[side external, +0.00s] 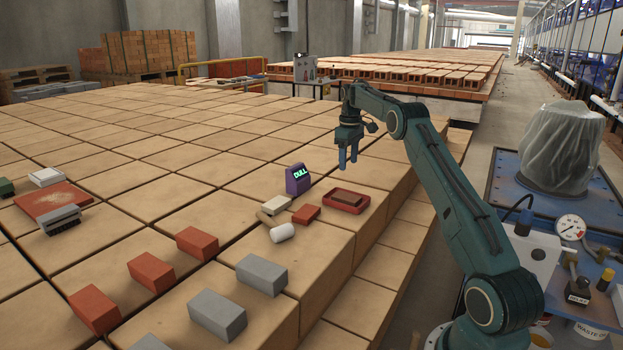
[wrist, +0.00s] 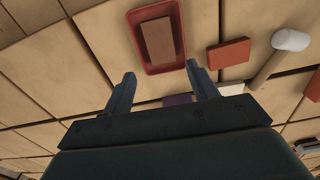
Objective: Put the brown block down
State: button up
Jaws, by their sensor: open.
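The brown block (side external: 347,198) lies in a shallow red tray (side external: 340,209) near the right edge of the tan block surface. In the wrist view the brown block (wrist: 158,41) lies lengthwise inside the red tray (wrist: 136,40), with space around it. My gripper (side external: 348,163) is open and empty, pointing down above the tray and apart from it. In the wrist view the open fingers of my gripper (wrist: 161,69) stand on either side of the tray's near end, with nothing between them.
A purple device (side external: 298,180) reading "DULL" stands left of the tray. A small red block (side external: 306,214), a beige block (side external: 276,205) and a white-headed mallet (side external: 282,233) lie near it. Red bricks (side external: 197,243) and grey bricks (side external: 262,274) lie in front. The surface behind is largely clear.

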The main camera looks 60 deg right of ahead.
jog(key=a+r+t, duration=0.1)
jog(key=a+r, duration=1.1)
jog(key=a, duration=0.2)
jog(key=s+a+r+t+h, duration=0.1)
jog(key=s+a+r, duration=0.2)
jog(key=a, duration=0.4)
jog(key=s+a+r+t, duration=0.1)
jog(key=s+a+r, duration=0.1)
jog(key=a, duration=0.4)
jog(key=s+a+t, duration=0.1)
jog(key=s+a, duration=0.9)
jog(key=a, duration=0.1)
jog(key=s+a+f, duration=0.3)
jog(key=s, duration=0.3)
jog(key=s+a+f+t+y, duration=0.1)
jog(key=s+a+f, duration=0.2)
jog(key=s, duration=0.4)
jog(key=shift+f+t, duration=0.3)
jog(key=shift+f, duration=0.25)
